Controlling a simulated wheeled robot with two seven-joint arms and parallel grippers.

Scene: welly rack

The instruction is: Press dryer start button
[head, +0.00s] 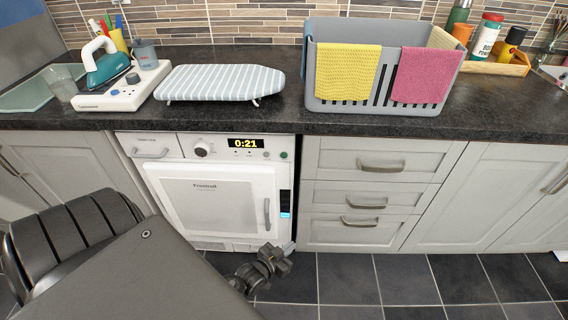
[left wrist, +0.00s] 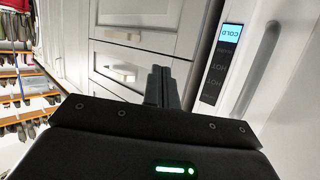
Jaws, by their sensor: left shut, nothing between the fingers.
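The white dryer (head: 215,205) stands under the dark counter with its door shut. Its display (head: 245,143) reads 0:21. A round dial (head: 202,149) sits left of the display. A small greenish round button (head: 284,155) is at the right end of the panel; I cannot read its label. My left gripper (head: 272,263) is low in front of the dryer, below the panel and apart from the button. In the left wrist view its fingers (left wrist: 161,87) are closed together with nothing between them. My right gripper is not in view.
A lit "COLD" strip (left wrist: 230,35) is beside the dryer door handle (left wrist: 258,60). Grey drawers (head: 365,190) stand right of the dryer. On the counter are an ironing board (head: 220,82), a teal iron (head: 106,68) and a grey basket (head: 318,95) with yellow and pink cloths.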

